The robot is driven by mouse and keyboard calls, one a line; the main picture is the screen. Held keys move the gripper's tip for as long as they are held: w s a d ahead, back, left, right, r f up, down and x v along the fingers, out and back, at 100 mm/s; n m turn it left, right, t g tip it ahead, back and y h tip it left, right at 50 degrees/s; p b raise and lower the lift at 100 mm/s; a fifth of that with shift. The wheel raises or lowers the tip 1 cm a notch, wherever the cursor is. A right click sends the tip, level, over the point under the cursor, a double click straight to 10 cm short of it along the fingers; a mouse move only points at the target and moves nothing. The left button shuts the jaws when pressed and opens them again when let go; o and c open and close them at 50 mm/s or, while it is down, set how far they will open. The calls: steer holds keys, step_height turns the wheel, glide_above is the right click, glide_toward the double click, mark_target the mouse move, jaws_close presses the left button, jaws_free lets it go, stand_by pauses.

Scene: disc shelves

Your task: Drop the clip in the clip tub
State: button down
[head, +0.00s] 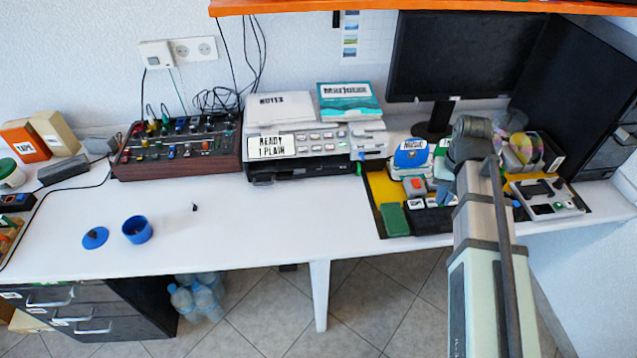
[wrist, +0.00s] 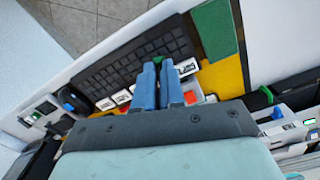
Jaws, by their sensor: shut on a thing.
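The clip tub looks to be the small round blue tub (head: 137,230), open at the top, on the left of the white desk, far from my gripper. A blue lid (head: 95,238) with a dark spot on it lies left of the tub.
A small black item (head: 195,207) lies right of the tub. A mixer (head: 178,146) and printer (head: 300,145) stand along the back. Below my gripper are a black slotted rack (wrist: 140,60) and a green block (wrist: 214,30). The front middle of the desk is clear.

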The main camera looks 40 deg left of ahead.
steer(key=s+a+n, duration=0.2)
steer(key=s+a, duration=0.2)
steer(key=a, duration=0.4)
steer(key=s+a+n, duration=0.1)
steer(key=s+a, duration=0.3)
steer(key=a, duration=0.4)
steer(key=s+a+n, duration=0.5)
steer(key=s+a, duration=1.4)
steer(key=s, duration=0.2)
steer(key=s+a+n, duration=0.4)
steer(key=s+a, duration=1.5)
steer(key=s, duration=0.3)
steer(key=n, duration=0.2)
glide_above(138, 224)
steer(key=d, duration=0.3)
steer(key=shift+s+d+f, duration=0.1)
steer(key=shift+d+f, duration=0.05)
steer(key=shift+f, duration=4.35)
steer(key=shift+f, duration=0.6)
